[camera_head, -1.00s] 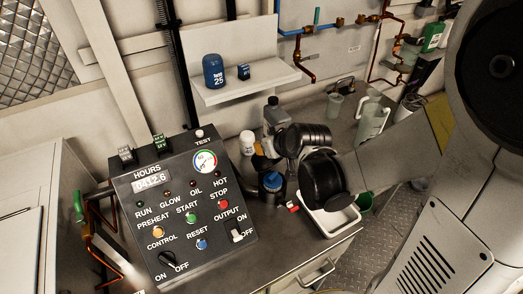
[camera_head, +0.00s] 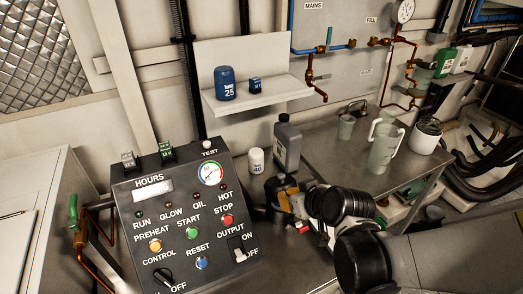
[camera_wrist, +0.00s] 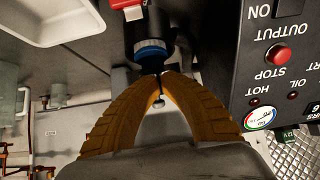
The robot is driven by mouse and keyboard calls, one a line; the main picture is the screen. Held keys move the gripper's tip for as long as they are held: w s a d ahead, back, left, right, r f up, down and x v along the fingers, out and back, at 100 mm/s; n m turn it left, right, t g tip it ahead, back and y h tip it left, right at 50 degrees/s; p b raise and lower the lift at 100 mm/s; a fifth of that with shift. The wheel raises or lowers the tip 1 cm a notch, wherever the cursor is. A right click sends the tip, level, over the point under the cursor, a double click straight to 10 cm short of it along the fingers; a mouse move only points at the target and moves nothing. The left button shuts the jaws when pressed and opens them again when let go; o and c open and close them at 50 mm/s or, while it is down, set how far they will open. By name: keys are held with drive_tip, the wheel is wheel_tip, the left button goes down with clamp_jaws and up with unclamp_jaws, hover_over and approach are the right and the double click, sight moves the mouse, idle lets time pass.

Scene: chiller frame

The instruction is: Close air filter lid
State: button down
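My gripper (camera_wrist: 161,76) has its two orange fingers converged, with the tips together and nothing clearly held between them. In the wrist view the tips are right by a dark cylindrical housing with a blue ring (camera_wrist: 150,46); I cannot tell whether they touch it. A red piece (camera_wrist: 128,5) shows at the top beside the housing. In the head view my gripper (camera_head: 291,204) is low beside the control panel, in front of the dark housing (camera_head: 283,184), which it partly hides. The lid's exact position cannot be made out.
The control panel (camera_head: 190,222) stands close left of my gripper. A grey bottle (camera_head: 288,145) and a small white canister (camera_head: 256,160) stand behind the housing. A shelf (camera_head: 262,98) with two blue items is above. A jug (camera_head: 384,146) stands on the bench at right.

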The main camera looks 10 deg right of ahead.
drive_tip(key=shift+s+d+f+b, duration=0.1)
drive_tip(key=shift+s+f+b, duration=0.15)
drive_tip(key=shift+f, duration=0.15)
drive_tip(key=shift+s+f+b, duration=0.15)
drive_tip(key=shift+f+b, duration=0.1)
drive_tip(key=shift+f, duration=0.15)
idle(1.1)
